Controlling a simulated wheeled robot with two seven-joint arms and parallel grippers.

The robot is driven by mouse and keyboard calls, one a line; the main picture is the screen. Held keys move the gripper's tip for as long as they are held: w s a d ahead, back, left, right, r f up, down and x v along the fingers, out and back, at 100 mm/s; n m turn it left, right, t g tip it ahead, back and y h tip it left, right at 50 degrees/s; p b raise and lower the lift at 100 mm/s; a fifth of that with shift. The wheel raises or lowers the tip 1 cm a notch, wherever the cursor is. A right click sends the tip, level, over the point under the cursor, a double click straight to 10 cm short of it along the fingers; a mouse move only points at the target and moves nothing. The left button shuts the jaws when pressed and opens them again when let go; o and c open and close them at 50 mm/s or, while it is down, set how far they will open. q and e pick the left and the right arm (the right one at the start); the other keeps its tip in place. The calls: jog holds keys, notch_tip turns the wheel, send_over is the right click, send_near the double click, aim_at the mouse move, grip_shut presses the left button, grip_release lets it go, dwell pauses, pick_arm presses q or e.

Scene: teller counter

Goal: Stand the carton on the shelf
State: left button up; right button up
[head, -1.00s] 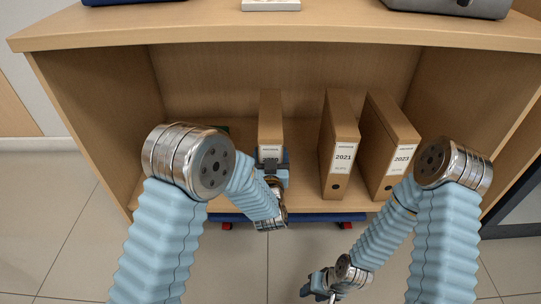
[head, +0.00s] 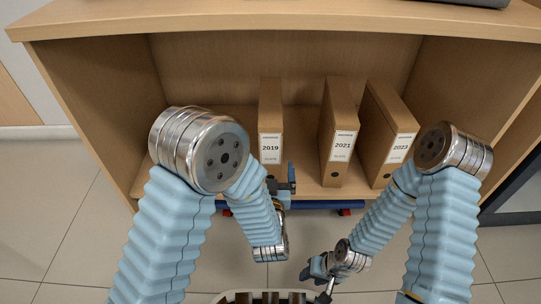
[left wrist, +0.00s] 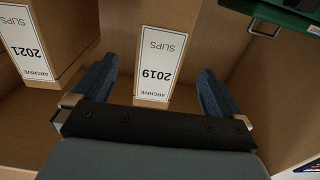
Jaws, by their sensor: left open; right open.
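The cartons are tan archive boxes. The "2019" carton (head: 270,115) stands upright on the shelf (head: 303,180), its white label facing me. My left gripper (head: 281,184) is open and empty just in front of it. In the left wrist view the open fingers (left wrist: 156,76) are spread to either side of the carton's label end (left wrist: 158,45), with a gap on each side. My right gripper (head: 320,280) is open and low, in front of the shelf and away from the cartons.
Cartons "2021" (head: 340,125) and "2023" (head: 385,130) stand to the right, with a gap between "2019" and "2021". A green box (left wrist: 285,22) with a metal handle shows in the left wrist view.

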pick_arm(q)
jog(key=s+a+f+g, duration=0.1)
jog(key=a+f+g, duration=0.2)
jog(key=f, duration=0.3)
jog(key=s+a+f+n+g+h, duration=0.1)
jog(key=a+f+g, duration=0.1)
jog(key=f, duration=0.3)
jog(key=s+a+f+g, duration=0.1)
jog(key=a+f+g, duration=0.2)
jog(key=f, duration=0.3)
jog(key=s+a+f+g+h, duration=0.1)
jog(key=s+f+g, duration=0.3)
jog(key=s, duration=0.4)
jog(key=s+a+f+n+g+h, duration=0.1)
jog(key=s+a+f+g, duration=0.2)
jog(key=s+f+g, duration=0.2)
jog(key=s, duration=0.3)
jog(key=shift+a+h, duration=0.2)
jog(key=shift+h, duration=0.2)
